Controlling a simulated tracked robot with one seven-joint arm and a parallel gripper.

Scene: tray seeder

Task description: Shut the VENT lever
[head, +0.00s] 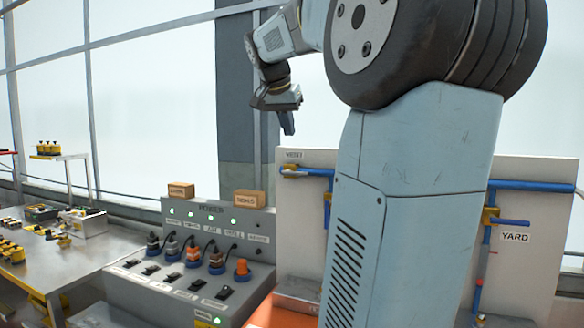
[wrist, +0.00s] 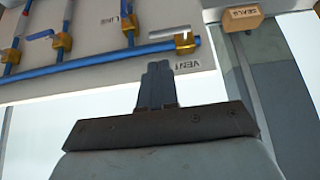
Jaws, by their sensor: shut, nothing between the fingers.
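The VENT valve (wrist: 184,43) is a brass body at the end of a blue pipe, beside the VENT label (wrist: 188,63) on a pale board, upside down in the wrist view. Its pale lever (wrist: 167,32) appears to lie roughly along the line of the pipe. In the head view the valve (head: 289,169) is small, at the board's upper left. My gripper (wrist: 158,70) is shut and empty, its fingertips just short of the VENT label in the wrist view. In the head view my gripper (head: 287,125) hangs above the valve, apart from it.
Other valves, such as the LINE valve (wrist: 129,22) and YARD valve (head: 490,216), share the board. A grey console (head: 240,285) with plugs and switches stands at left, two boxes (head: 248,198) on top. A metal table (head: 40,265) is further left. My arm hides the board's middle.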

